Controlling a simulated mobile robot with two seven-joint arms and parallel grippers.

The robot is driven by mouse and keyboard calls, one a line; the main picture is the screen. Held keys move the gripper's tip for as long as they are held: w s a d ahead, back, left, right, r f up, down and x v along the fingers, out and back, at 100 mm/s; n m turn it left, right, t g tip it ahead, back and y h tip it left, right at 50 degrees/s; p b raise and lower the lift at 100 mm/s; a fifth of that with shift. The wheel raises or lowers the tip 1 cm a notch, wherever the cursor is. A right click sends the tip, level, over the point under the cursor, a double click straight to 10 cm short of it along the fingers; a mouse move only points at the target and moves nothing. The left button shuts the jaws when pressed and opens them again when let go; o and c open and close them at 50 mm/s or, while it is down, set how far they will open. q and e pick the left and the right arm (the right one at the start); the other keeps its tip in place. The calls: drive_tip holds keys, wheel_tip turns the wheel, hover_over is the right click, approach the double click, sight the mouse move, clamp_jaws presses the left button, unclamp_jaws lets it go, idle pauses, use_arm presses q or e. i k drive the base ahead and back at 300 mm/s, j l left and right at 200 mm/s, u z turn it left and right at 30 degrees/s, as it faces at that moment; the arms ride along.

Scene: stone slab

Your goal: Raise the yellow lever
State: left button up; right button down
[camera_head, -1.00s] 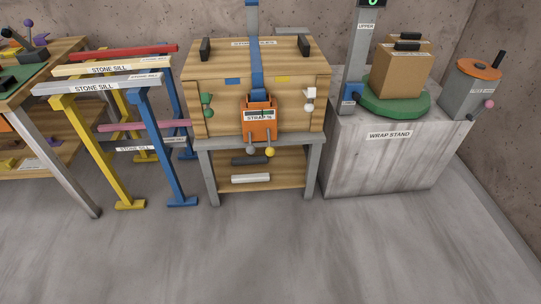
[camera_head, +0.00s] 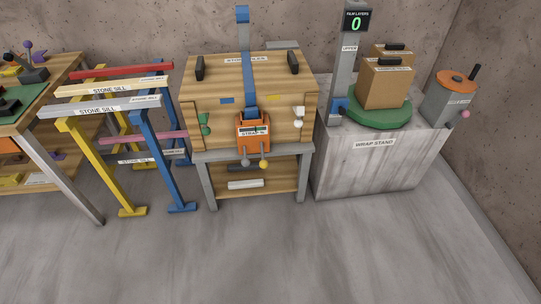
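A lever with a yellow ball knob (camera_head: 264,164) hangs at the lower right of the orange strap unit (camera_head: 252,133) on the front of a wooden crate (camera_head: 215,100). A similar lever with a grey knob (camera_head: 245,162) hangs beside it on the left. Both knobs point downward. A blue strap (camera_head: 249,75) runs over the crate and down to the unit. Neither of my grippers is in view.
Blue and yellow trestles (camera_head: 166,170) with stone sills stand left of the crate. A wrap stand (camera_head: 360,165) with a green turntable (camera_head: 385,111) and boxes stands right. A cluttered workbench (camera_head: 55,155) is far left. The floor (camera_head: 270,255) in front is clear.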

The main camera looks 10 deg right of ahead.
sight(263, 164)
drive_tip(key=u, duration=0.25)
drive_tip(key=i+l+u, duration=0.35)
drive_tip(key=l, duration=0.25)
drive_tip(key=i+l+u, duration=0.4)
drive_tip(key=l, duration=0.25)
drive_tip(key=i+l+u, duration=0.2)
drive_tip(key=l, duration=0.2)
drive_tip(key=i+l, duration=0.1)
drive_tip(key=l, duration=0.85)
drive_tip(key=i, duration=0.05)
